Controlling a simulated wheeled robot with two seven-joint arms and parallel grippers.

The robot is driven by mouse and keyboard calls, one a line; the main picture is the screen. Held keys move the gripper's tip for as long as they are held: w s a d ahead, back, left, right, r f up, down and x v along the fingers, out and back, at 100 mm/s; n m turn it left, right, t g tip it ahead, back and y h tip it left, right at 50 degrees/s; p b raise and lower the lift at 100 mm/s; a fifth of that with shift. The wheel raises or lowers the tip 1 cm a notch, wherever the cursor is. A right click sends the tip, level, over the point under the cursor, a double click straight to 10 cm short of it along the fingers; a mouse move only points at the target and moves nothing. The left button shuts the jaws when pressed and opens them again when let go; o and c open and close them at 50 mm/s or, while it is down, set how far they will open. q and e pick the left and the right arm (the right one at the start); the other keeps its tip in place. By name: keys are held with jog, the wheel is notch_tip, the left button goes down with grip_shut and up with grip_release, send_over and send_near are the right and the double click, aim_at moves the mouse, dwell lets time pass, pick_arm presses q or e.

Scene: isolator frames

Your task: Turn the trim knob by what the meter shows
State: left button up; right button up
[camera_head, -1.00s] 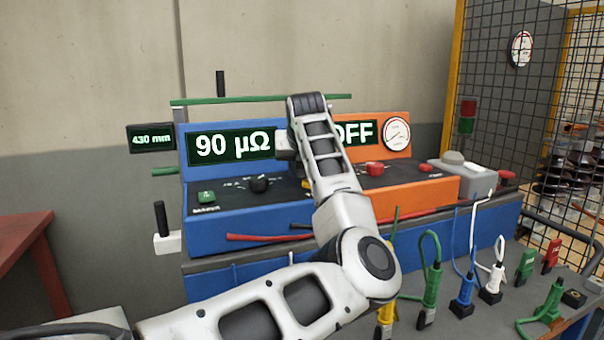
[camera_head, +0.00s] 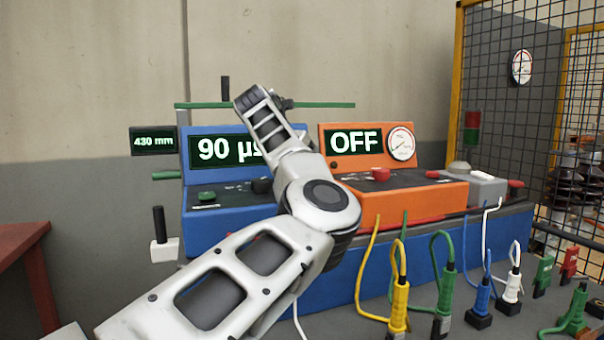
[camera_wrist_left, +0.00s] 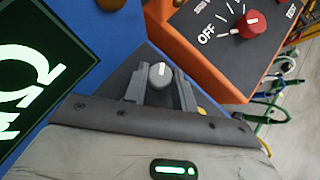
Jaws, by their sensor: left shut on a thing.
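In the left wrist view, the fingers of my left gripper (camera_wrist_left: 160,85) are shut on a small grey knob (camera_wrist_left: 160,72) with a white pointer line, beside the blue box; it looks like the trim knob. In the head view my own arm hides this knob and the fingers. The blue box's meter display (camera_head: 215,150) reads 90, with its unit partly covered by my arm. The same display shows a large Ω in the left wrist view (camera_wrist_left: 25,85). My right gripper is in neither view.
The orange box (camera_head: 420,195) has an OFF display (camera_head: 354,141), a round dial (camera_head: 401,143) and a red knob (camera_head: 380,174). A small display (camera_head: 153,141) reads 430 mm. Several coloured cable plugs stand at the front right. A mesh fence (camera_head: 510,90) is at right.

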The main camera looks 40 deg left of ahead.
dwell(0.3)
pick_arm(q)
jog(key=o, duration=1)
jog(key=v, duration=1.6)
jog(key=shift+a+b, duration=0.2)
jog(key=shift+b, duration=0.1)
